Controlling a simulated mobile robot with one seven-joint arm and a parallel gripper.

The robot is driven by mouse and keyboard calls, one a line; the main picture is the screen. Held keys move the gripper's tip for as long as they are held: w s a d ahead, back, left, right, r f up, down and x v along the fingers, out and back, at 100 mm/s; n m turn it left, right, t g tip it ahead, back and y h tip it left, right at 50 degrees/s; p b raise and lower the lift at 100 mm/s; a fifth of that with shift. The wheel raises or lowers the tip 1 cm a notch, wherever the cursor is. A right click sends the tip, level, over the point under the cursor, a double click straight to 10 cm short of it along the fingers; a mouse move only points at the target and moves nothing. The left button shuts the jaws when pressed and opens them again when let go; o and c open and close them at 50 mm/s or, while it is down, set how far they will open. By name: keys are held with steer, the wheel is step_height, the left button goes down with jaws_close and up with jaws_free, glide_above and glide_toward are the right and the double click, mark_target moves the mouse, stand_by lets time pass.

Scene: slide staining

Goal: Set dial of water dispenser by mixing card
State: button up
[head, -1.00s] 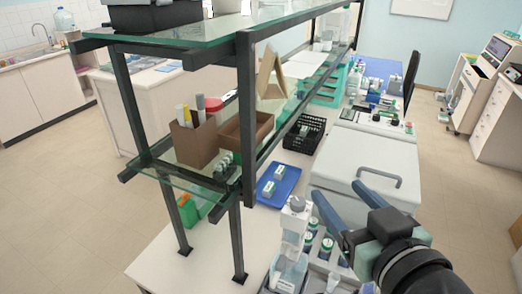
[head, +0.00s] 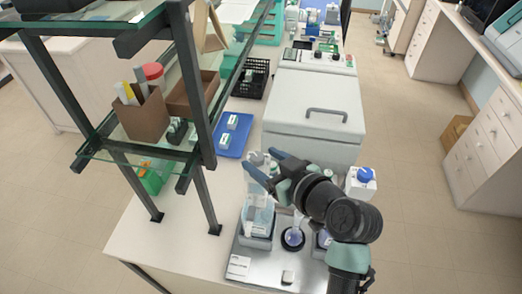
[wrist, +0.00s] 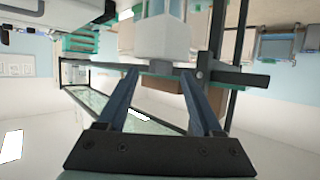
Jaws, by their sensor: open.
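A pale dispenser-like unit with a clear lower part (head: 258,214) stands on a grey tray, behind and left of my arm. I take it for the water dispenser; I cannot make out its dial. A small white card with print (head: 238,267) lies at the tray's front left; it may be the mixing card, and its text is too small to read. My gripper (head: 259,164) is open, its blue fingers pointing left and overlapping the unit's top. In the wrist view the open gripper (wrist: 160,72) has a white block (wrist: 165,42) beyond its fingertips; contact cannot be told.
A dark-framed glass shelf (head: 201,90) stands left of my gripper. A large grey lidded box (head: 310,95) is behind it. A blue tray (head: 233,146) lies between them. A bottle with a blue cap (head: 362,183) is right of my arm. The table's front left is clear.

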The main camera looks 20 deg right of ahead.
steer(key=shift+w+a+f, duration=0.15)
steer(key=shift+w+f, duration=0.1)
steer(key=shift+w, duration=0.4)
jaws_close()
